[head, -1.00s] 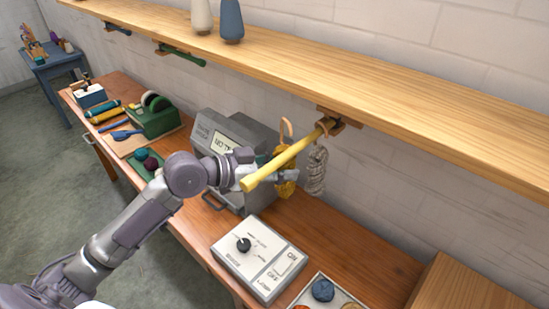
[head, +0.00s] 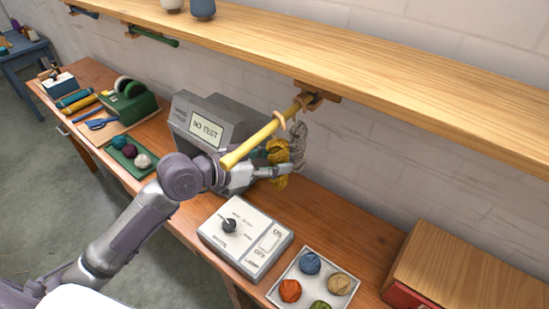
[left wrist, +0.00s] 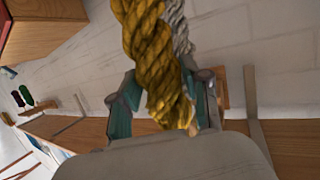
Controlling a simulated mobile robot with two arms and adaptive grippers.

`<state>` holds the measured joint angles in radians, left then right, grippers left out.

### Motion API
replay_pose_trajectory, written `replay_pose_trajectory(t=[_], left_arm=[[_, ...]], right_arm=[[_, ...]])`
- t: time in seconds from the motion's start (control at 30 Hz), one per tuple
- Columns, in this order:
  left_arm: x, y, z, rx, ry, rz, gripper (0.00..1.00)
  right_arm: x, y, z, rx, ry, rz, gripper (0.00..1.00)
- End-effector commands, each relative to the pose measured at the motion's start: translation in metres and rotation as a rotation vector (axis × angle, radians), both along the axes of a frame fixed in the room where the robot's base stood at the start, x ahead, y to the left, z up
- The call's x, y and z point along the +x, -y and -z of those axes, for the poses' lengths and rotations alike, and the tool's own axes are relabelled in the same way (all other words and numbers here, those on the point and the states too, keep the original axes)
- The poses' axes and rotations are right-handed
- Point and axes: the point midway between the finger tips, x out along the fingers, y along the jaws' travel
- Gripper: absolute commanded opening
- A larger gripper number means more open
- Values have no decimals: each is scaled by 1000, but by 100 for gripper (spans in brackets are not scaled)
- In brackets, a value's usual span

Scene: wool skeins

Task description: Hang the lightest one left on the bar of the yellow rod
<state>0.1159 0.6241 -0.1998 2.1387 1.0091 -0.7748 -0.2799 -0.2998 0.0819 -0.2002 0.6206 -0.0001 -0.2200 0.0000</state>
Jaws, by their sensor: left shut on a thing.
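The yellow rod (head: 250,143) sticks out from under the wooden shelf. A mustard-yellow skein (head: 279,153) is just below it, with a peach loop (head: 281,121) at the rod above. A pale grey skein (head: 298,143) hangs right behind it, partly hidden. My left gripper (head: 283,172) is below the rod, shut on the lower part of the mustard skein. In the left wrist view the mustard skein (left wrist: 150,55) runs down between the fingers (left wrist: 168,103), with the grey skein (left wrist: 180,28) behind. I cannot tell whether the mustard skein's loop bears on the rod. My right gripper is not in view.
The shelf (head: 400,88) also carries a green rod (head: 155,36) at left. Below, the bench holds a grey display box (head: 207,120), a white control box (head: 245,235), a tray (head: 283,290) of several wool balls and a green tray (head: 118,160) of balls.

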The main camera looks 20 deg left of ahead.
Motion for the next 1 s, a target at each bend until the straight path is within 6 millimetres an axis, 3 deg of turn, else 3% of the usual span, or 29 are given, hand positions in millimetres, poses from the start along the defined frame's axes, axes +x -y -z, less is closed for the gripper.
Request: replay_pose_trajectory(t=[0.23,0.27,0.4,0.77,1.0], left_arm=[[0,0,0,0,0,0,15],[0,0,0,0,0,0,52],[0,0,0,0,0,0,75],[-1,-2,0,1,-1,-1,76],[-26,-24,-9,7,-3,0,76]], right_arm=[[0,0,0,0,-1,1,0],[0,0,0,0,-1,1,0],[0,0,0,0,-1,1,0],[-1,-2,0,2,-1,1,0],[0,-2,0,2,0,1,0]])
